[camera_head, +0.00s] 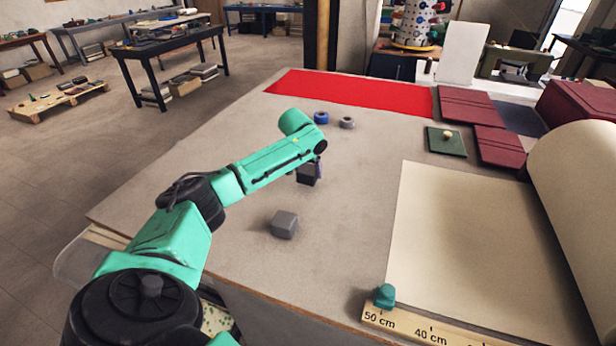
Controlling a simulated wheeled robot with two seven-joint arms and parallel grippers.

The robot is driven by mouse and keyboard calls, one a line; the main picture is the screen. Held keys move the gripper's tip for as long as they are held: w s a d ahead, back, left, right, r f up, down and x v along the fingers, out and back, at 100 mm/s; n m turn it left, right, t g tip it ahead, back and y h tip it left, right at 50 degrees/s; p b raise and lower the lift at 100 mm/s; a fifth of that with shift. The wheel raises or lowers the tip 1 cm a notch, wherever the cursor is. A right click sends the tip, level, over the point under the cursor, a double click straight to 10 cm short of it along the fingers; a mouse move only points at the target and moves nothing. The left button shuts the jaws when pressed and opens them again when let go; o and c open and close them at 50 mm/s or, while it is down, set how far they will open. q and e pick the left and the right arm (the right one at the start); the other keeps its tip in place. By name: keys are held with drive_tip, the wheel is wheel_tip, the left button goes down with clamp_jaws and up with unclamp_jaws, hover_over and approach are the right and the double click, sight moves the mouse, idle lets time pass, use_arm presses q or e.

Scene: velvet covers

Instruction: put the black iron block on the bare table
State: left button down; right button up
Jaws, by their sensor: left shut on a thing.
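My left arm reaches in from the left over the table (255,262). My left gripper (316,168) points down at its end, mostly hidden by the forearm and wrist. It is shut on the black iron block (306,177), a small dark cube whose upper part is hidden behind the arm. The block is over bare table; I cannot tell whether it touches the surface. My right gripper is out of view.
A grey block (285,224) sits nearer on the table. Red cloth (350,92) lies at the back. A cream sheet (455,240), a ruler (425,332) and dark red covers (468,106) occupy the right.

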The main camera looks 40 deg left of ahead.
sight(308, 178)
use_arm(q)
wheel_tip(308, 178, down, 2)
drive_tip(key=shift+s+f, duration=0.1)
drive_tip(key=shift+f, duration=0.45)
unclamp_jaws()
drive_tip(key=shift+f, duration=0.1)
drive_tip(key=shift+d, duration=0.1)
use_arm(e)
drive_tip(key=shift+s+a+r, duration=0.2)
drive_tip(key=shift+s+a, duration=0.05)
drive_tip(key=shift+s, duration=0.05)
use_arm(q)
drive_tip(key=shift+s+r, duration=0.15)
drive_tip(key=shift+r, duration=0.3)
drive_tip(key=b+v, duration=0.1)
drive_tip(key=v, duration=1)
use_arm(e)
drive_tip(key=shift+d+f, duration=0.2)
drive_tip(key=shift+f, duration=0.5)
use_arm(q)
drive_tip(key=shift+s+r, duration=0.1)
